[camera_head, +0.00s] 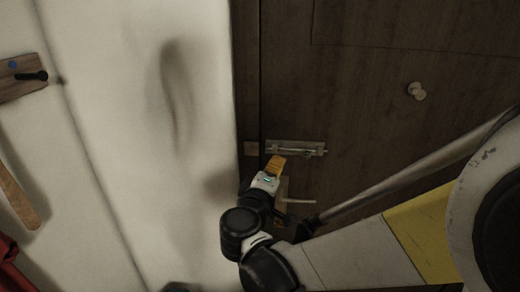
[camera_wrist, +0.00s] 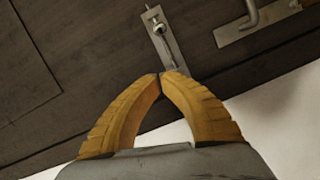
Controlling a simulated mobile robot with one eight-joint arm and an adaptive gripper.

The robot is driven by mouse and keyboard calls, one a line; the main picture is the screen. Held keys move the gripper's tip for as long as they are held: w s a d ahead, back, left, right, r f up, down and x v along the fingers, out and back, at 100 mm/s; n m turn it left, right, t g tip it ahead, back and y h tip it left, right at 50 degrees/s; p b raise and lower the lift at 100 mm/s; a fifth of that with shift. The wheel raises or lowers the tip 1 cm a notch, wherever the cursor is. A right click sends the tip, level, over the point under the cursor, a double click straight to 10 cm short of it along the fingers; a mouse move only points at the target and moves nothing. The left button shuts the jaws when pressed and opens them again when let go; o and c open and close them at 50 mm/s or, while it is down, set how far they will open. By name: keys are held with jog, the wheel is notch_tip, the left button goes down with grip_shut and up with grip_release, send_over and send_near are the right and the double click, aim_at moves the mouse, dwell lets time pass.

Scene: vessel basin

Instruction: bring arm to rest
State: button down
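My gripper (camera_head: 276,164) has yellow fingers and is near the metal slide bolt (camera_head: 296,148) on the dark door (camera_head: 370,110). In the wrist view the two fingertips (camera_wrist: 161,75) meet, with nothing visible between them. The slide bolt (camera_wrist: 163,38) appears just beyond the tips there; I cannot tell whether they touch it. My arm reaches in from the lower right in the head view.
A lever handle (camera_head: 299,201) is on the door below the bolt, close beside my wrist. A pale wall (camera_head: 130,90) is on the left, with a wooden peg rail (camera_head: 18,84) and a wooden-handled object (camera_head: 17,197).

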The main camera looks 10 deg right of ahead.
jog(key=shift+a, duration=0.15)
jog(key=s+d+f+m+g+y+b, duration=0.3)
jog(key=s+d+f+m+g+b, duration=0.3)
jog(key=s+f, duration=0.45)
jog(key=s+a+f+m+g+y+b, duration=0.1)
jog(key=s+a+f+y+b, duration=0.3)
jog(key=s+f, duration=0.4)
jog(key=shift+s+a+m+y, duration=0.65)
jog(key=shift+s+m+y, duration=0.25)
jog(key=shift+s+y, duration=0.2)
